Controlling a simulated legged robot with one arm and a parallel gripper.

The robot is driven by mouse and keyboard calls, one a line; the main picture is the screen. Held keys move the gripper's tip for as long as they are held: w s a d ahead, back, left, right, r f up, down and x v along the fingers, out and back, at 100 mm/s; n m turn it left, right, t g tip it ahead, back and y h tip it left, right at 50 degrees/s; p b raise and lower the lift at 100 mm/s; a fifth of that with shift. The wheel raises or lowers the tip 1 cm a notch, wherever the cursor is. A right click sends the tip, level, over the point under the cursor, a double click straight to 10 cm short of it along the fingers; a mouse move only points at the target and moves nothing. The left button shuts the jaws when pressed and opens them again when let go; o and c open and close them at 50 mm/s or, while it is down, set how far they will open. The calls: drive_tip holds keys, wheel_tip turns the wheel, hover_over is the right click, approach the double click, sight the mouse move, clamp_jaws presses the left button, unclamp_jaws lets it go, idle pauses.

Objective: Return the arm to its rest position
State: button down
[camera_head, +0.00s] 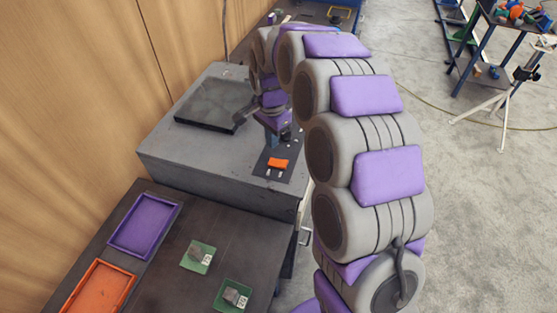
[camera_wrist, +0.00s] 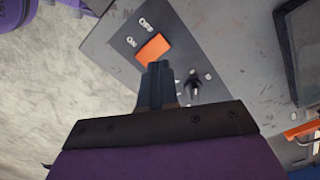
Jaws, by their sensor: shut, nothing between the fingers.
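My arm arches forward over the right side of a grey bench (camera_head: 160,143) in the head view. My gripper (camera_head: 282,141) hangs above the bench, just behind an orange rocker switch (camera_head: 278,163). In the wrist view the fingers of my gripper (camera_wrist: 158,66) are shut together with nothing between them. The orange switch (camera_wrist: 152,48) shows just beyond the fingertips, on a dark panel with ON and OFF labels. Whether the fingertips touch the switch or panel is unclear.
A black plate (camera_head: 212,104) lies on the bench. A lower dark table holds a purple tray (camera_head: 178,209), an orange tray (camera_head: 122,272) and two green squares with grey blocks. A wooden wall (camera_head: 80,100) stands left; open floor (camera_head: 460,200) lies right. A black knob (camera_wrist: 194,88) shows near the fingers.

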idle(0.3)
drive_tip(key=s+d+r+n, duration=0.3)
drive_tip(key=s+d, duration=0.1)
drive_tip(key=s, duration=0.6)
drive_tip(key=s+d+r+n, duration=0.3)
drive_tip(key=s+r, duration=0.1)
drive_tip(key=s, duration=0.5)
drive_tip(key=s+d+f+n+g, duration=0.1)
drive_tip(key=s+d+n, duration=0.1)
drive_tip(key=s, duration=0.7)
drive_tip(key=s+d+f+n, duration=0.1)
drive_tip(key=s+d+n, duration=0.1)
drive_tip(key=s, duration=0.8)
drive_tip(key=shift+g, duration=0.4)
